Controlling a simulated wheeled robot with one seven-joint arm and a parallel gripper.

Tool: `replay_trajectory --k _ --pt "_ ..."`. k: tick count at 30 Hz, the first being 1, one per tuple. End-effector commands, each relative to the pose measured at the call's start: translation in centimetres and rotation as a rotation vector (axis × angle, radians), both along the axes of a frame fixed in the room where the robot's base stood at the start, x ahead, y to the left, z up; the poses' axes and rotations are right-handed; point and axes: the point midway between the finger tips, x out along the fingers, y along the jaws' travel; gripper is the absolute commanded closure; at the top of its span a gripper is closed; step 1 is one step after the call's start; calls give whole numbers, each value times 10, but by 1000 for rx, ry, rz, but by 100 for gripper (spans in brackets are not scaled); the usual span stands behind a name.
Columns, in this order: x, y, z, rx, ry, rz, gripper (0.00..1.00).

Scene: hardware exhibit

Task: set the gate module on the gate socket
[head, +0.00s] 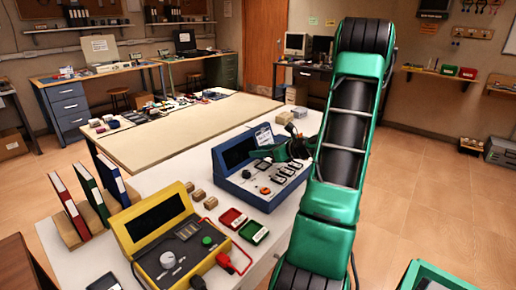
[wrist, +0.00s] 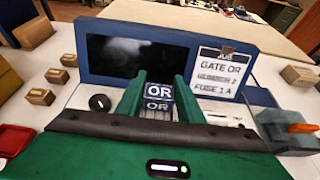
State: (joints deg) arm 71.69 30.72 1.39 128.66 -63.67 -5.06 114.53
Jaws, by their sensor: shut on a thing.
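My gripper (wrist: 158,82) is shut on the gate module (wrist: 159,93), a small blue block with white "OR" lettering, held between two green fingers. In the head view my gripper (head: 260,153) is over the blue console (head: 225,178), and the module cannot be made out there. In the wrist view the module is in front of the console's dark screen (wrist: 125,55). The gate socket cannot be picked out; my gripper and hand cover much of the panel.
A yellow console (head: 160,240) stands front left on the white table, with red (head: 232,218) and green (head: 254,232) trays between the consoles. Small wooden blocks (head: 198,195) lie left of the blue console. A blue box with an orange part (wrist: 300,128) is at right.

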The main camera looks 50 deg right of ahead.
Motion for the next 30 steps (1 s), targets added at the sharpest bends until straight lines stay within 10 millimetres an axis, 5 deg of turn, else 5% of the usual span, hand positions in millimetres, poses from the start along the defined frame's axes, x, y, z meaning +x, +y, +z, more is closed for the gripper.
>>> replay_trajectory --k 11,30 --pt "0 0 -26 1 0 0 88" --pt "-1 -1 -28 -1 0 -2 88"
